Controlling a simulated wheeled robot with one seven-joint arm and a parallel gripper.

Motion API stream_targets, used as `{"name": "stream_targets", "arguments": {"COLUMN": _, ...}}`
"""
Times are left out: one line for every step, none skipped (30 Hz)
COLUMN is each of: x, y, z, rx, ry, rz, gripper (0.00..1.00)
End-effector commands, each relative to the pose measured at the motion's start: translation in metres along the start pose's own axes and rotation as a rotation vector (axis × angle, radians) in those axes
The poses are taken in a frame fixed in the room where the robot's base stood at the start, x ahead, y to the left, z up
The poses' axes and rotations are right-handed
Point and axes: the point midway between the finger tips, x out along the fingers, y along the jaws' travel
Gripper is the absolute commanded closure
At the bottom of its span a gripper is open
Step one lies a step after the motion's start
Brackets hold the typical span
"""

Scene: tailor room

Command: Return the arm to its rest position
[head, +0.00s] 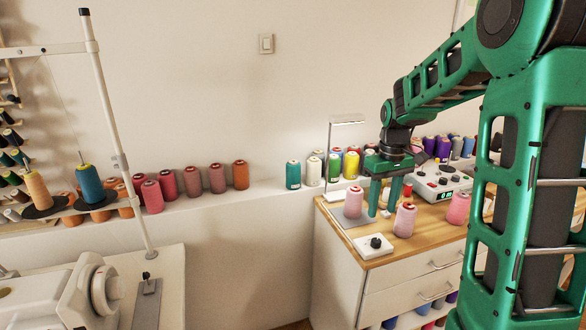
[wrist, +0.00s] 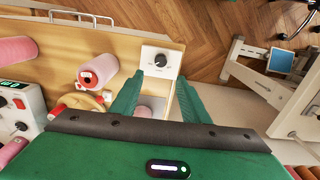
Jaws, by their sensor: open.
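My green arm reaches from the right of the head view over a wooden-topped cabinet (head: 333,222). My gripper (head: 380,213) points down just above the cabinet top, its fingers apart. In the wrist view my gripper (wrist: 160,95) is open, with its two green fingers spread. A pink spool (head: 353,202) stands on a metal plate at the left of the fingers. Part of a pink shape (wrist: 150,108) shows between the fingers in the wrist view, but no grip on it is visible. Another pink spool (head: 405,220) stands to the right of the fingers.
A white box with a black knob (head: 375,244) lies at the cabinet's front corner. A control unit (head: 438,183) and another pink spool (head: 458,208) are further right. Coloured spools line the wall ledge (head: 265,187) behind. A sewing machine (head: 90,295) stands at left. Floor (wrist: 190,40) lies past the cabinet.

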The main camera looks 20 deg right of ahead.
Motion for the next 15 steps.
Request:
{"name": "stream_targets", "arguments": {"x": 0.000, "y": 0.000, "z": 0.001, "rx": 0.001, "ry": 0.000, "rz": 0.000, "gripper": 0.58}}
{"name": "stream_targets", "arguments": {"x": -0.001, "y": 0.000, "z": 0.002, "rx": 0.004, "ry": 0.000, "rz": 0.000, "gripper": 0.58}}
{"name": "stream_targets", "arguments": {"x": -0.002, "y": 0.000, "z": 0.005, "rx": 0.011, "ry": 0.001, "rz": 0.000, "gripper": 0.58}}
{"name": "stream_targets", "arguments": {"x": -0.003, "y": 0.000, "z": 0.009, "rx": 0.020, "ry": 0.001, "rz": 0.001, "gripper": 0.58}}
{"name": "stream_targets", "arguments": {"x": -0.005, "y": -0.001, "z": 0.015, "rx": 0.030, "ry": 0.001, "rz": 0.001, "gripper": 0.58}}
{"name": "stream_targets", "arguments": {"x": -0.008, "y": -0.001, "z": 0.024, "rx": 0.049, "ry": 0.002, "rz": 0.001, "gripper": 0.58}}
{"name": "stream_targets", "arguments": {"x": -0.011, "y": -0.002, "z": 0.032, "rx": 0.067, "ry": 0.002, "rz": 0.001, "gripper": 0.58}}
{"name": "stream_targets", "arguments": {"x": -0.014, "y": -0.002, "z": 0.042, "rx": 0.088, "ry": 0.003, "rz": 0.002, "gripper": 0.58}}
{"name": "stream_targets", "arguments": {"x": -0.017, "y": -0.003, "z": 0.056, "rx": 0.118, "ry": 0.003, "rz": 0.003, "gripper": 0.58}}
{"name": "stream_targets", "arguments": {"x": -0.020, "y": -0.004, "z": 0.068, "rx": 0.143, "ry": 0.004, "rz": 0.003, "gripper": 0.58}}
{"name": "stream_targets", "arguments": {"x": -0.022, "y": -0.006, "z": 0.080, "rx": 0.169, "ry": 0.004, "rz": 0.003, "gripper": 0.58}}
{"name": "stream_targets", "arguments": {"x": -0.024, "y": -0.007, "z": 0.096, "rx": 0.204, "ry": 0.004, "rz": 0.003, "gripper": 0.58}}
{"name": "stream_targets", "arguments": {"x": -0.026, "y": -0.009, "z": 0.108, "rx": 0.229, "ry": 0.004, "rz": 0.003, "gripper": 0.58}}
{"name": "stream_targets", "arguments": {"x": -0.026, "y": -0.011, "z": 0.120, "rx": 0.255, "ry": 0.002, "rz": 0.002, "gripper": 0.58}}
{"name": "stream_targets", "arguments": {"x": -0.027, "y": -0.013, "z": 0.137, "rx": 0.289, "ry": 0.001, "rz": 0.002, "gripper": 0.58}}
